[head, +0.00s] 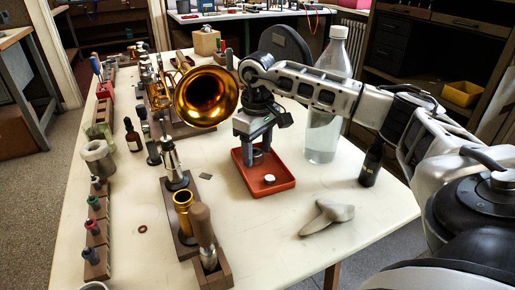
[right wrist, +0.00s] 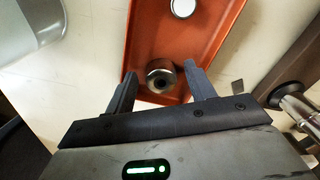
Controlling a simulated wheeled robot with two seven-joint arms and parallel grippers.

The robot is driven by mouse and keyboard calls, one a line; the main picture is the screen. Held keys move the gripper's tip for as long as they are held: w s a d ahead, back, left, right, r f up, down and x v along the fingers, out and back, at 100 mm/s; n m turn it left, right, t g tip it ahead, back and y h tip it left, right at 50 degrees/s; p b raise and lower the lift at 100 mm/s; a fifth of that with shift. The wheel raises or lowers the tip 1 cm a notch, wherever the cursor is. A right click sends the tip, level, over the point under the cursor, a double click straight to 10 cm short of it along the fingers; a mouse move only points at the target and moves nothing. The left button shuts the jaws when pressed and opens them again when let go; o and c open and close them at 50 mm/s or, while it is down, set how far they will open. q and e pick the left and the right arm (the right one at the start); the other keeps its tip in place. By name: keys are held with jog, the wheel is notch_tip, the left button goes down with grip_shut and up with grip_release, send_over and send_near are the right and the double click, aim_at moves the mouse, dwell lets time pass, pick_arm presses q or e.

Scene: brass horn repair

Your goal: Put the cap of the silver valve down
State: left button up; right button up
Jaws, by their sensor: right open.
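My right gripper (head: 256,146) is open and points down over the red tray (head: 284,186) on the bench. In the right wrist view, a round silver cap (right wrist: 161,78) with a dark hole in its top sits on the tray (right wrist: 143,38) between my spread fingers (right wrist: 160,72), with a gap at each side. A second small silver piece with a white top (right wrist: 183,7) lies farther along the tray; it also shows in the head view (head: 269,179). A silver valve (head: 172,160) stands upright on a wooden block to the left. My left gripper is out of view.
A brass horn (head: 207,95) stands left of my right gripper, its bell close by. A clear bottle (head: 324,130) and a small dark bottle (head: 371,163) stand right of the tray. Bare bench lies left of the tray.

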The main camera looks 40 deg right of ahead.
aim_at(257, 153)
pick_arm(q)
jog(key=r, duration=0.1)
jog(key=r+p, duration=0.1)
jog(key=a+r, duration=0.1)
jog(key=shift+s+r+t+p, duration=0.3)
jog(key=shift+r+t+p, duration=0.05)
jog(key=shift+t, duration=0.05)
pick_arm(e)
notch_tip(257, 153, up, 12)
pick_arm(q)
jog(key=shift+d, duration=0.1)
